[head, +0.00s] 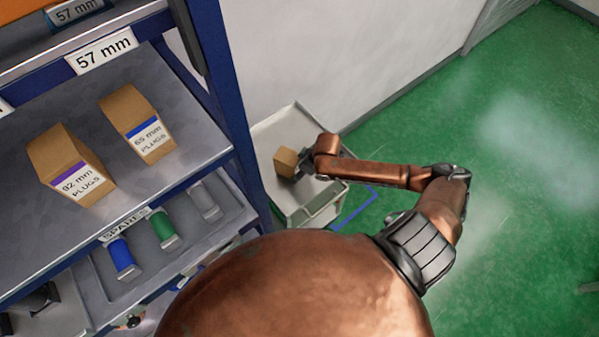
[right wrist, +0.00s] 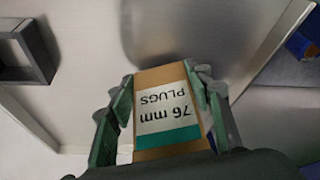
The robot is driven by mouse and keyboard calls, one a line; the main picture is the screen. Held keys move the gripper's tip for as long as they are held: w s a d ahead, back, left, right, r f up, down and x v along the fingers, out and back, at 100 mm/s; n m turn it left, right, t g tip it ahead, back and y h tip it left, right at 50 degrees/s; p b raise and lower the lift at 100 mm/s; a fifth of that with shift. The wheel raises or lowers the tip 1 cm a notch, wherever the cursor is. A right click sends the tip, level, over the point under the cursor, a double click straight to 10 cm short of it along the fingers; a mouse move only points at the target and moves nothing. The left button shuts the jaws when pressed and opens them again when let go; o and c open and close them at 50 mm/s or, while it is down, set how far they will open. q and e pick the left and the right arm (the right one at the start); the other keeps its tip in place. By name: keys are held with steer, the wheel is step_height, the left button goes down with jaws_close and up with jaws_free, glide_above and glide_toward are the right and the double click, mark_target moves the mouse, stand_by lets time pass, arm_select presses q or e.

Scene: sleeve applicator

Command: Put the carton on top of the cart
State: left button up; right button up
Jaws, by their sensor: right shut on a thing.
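The carton (head: 285,161) is a small brown box. In the right wrist view the carton (right wrist: 166,80) shows a white label reading "76 mm PLUGS" and a teal stripe. My right gripper (head: 298,168) is shut on it, with a finger on each side in the wrist view (right wrist: 163,112). The cart (head: 283,124) is pale grey with a rimmed top and stands beside the shelf's blue post. The carton appears over the cart's top, near its middle; I cannot tell whether it touches the surface. My left gripper is not in view.
A blue-framed shelf (head: 222,75) stands at the left with a "92 mm PLUGS" box (head: 70,165) and a "65 mm PLUGS" box (head: 138,123). Blue and green spools (head: 163,228) lie below. A white wall (head: 330,50) is behind the cart. Green floor (head: 520,200) is clear at right.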

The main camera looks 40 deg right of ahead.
steer(key=shift+f, duration=0.55)
steer(key=o, duration=1.4)
steer(key=shift+f, duration=0.15)
steer(key=p+v, duration=0.1)
steer(key=v, duration=1.1)
